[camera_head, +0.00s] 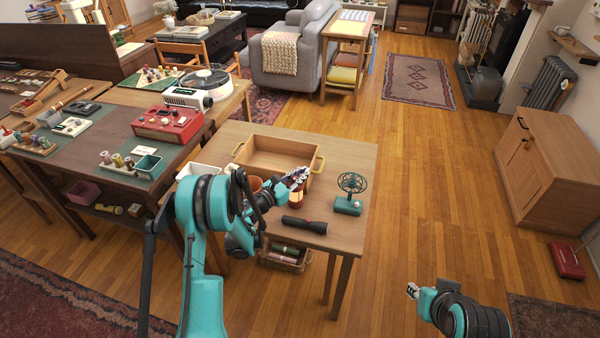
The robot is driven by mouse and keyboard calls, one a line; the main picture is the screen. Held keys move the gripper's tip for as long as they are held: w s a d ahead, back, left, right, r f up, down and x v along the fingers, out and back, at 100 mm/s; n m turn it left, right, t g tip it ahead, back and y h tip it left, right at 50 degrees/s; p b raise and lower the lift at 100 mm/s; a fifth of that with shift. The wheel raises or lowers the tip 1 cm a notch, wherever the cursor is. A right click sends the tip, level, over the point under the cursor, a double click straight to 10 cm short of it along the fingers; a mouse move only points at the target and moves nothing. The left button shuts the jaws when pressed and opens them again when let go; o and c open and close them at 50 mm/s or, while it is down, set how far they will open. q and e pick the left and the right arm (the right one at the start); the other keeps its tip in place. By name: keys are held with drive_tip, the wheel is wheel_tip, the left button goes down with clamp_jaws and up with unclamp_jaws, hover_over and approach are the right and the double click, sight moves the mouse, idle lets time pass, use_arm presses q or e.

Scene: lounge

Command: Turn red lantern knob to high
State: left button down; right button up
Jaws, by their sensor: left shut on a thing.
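The red lantern (296,196) stands upright on the light wooden table (352,158), with a dark red body and a pale glowing middle. My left gripper (298,174) reaches in from the left and is shut on the lantern at its upper part. The gripper hides the lantern's top, and I cannot make out the knob or its setting. My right gripper (411,290) is low at the right, over the floor and away from the table. It is too small to tell whether its fingers are open.
A green desk fan (350,204) stands right of the lantern. A black flashlight (304,225) lies in front. A wooden tray (262,166) with handles is behind. A basket (285,262) sits below the tabletop. The dark table at left holds a red device (168,124). Open floor lies right.

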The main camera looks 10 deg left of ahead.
use_arm(q)
drive_tip(key=shift+s+d+m+g+h, duration=0.3)
drive_tip(key=shift+m+g+h, duration=1.05)
drive_tip(key=shift+g, duration=0.3)
drive_tip(key=shift+s+d+m+g+h, duration=0.25)
drive_tip(key=shift+s+m+g+h, duration=0.1)
drive_tip(key=shift+m+g+h, duration=1.15)
drive_tip(key=shift+s+d+m+g+h, duration=0.3)
drive_tip(key=shift+m+g+h, duration=0.9)
drive_tip(key=shift+g, duration=0.55)
drive_tip(key=shift+s+m+g, duration=0.1)
drive_tip(key=shift+m+g, duration=0.25)
drive_tip(key=shift+g, duration=0.05)
drive_tip(key=c, duration=1.4)
unclamp_jaws()
drive_tip(key=shift+c, duration=0.2)
wheel_tip(320, 180, up, 10)
drive_tip(key=shift+o, duration=0.4)
